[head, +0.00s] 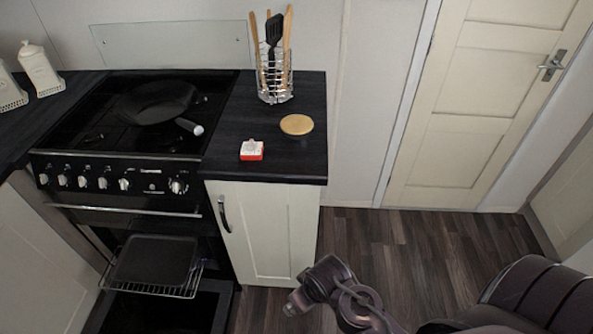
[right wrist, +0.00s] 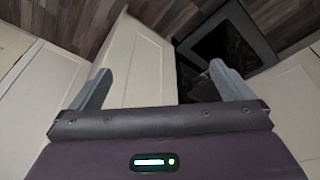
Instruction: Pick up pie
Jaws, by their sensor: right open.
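A round, flat golden disc, which looks like the pie (head: 296,124), lies on the dark worktop (head: 225,120) to the right of the hob. My right arm comes in at the lower right of the head view, low in front of the cabinet and well below the worktop. In the right wrist view, the two grey fingers of my right gripper (right wrist: 163,86) are wide apart with nothing between them. The pie is not in the right wrist view. My left gripper is not in view.
A small red-and-white item (head: 251,151) lies left of the pie, and a wire utensil holder (head: 275,82) stands behind it. A frying pan (head: 156,101) sits on the hob. The oven is open with a tray (head: 156,260) on its rack. The floor (head: 440,250) at right is clear.

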